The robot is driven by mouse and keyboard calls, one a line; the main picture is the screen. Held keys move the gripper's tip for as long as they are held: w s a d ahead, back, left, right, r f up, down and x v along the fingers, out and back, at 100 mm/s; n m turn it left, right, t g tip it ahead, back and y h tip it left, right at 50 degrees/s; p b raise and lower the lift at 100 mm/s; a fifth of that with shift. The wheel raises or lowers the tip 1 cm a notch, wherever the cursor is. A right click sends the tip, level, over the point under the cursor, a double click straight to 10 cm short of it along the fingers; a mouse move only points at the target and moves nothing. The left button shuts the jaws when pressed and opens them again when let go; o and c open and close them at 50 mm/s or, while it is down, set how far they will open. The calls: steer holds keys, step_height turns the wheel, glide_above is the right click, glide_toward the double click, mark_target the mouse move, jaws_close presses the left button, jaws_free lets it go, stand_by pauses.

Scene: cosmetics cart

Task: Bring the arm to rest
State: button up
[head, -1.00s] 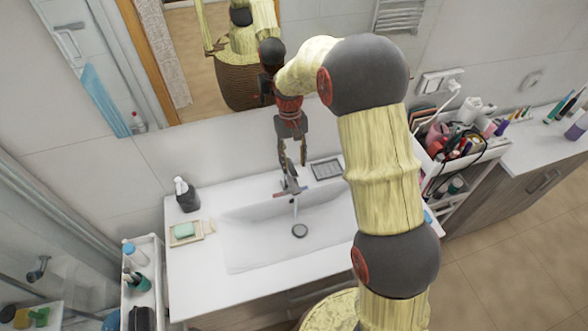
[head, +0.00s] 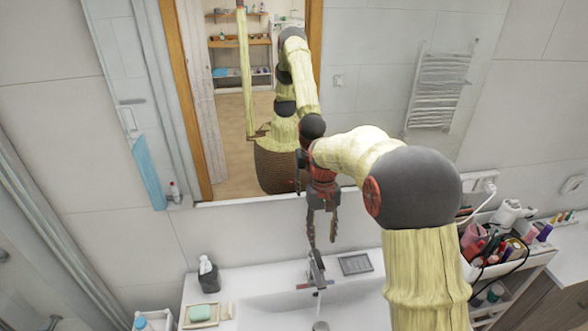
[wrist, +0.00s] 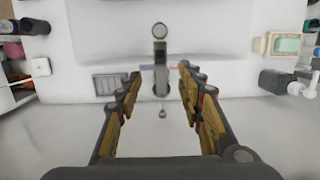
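My gripper (head: 322,228) hangs fingers-down in front of the mirror, above the back of the sink (head: 270,307). In the wrist view my gripper (wrist: 160,80) has its two fingers spread wide apart, with nothing held between them. The faucet (head: 317,270) stands just below the fingertips in the head view. The faucet also shows between and beyond the fingers in the wrist view (wrist: 160,55). My arm is bent at a large dark joint, and it hides part of the sink's right side in the head view.
A dark soap bottle (head: 208,275) and a green soap bar (head: 200,313) are on the counter's left. A grey tray (head: 356,264) lies right of the faucet. A crowded cosmetics cart (head: 500,245) stands to the right. The mirror (head: 375,100) is close behind my gripper.

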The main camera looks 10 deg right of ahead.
steer(key=s+t+b, duration=0.7)
steer(key=s+b, duration=0.9)
steer(key=s, duration=1.5)
steer(key=shift+t, duration=0.3)
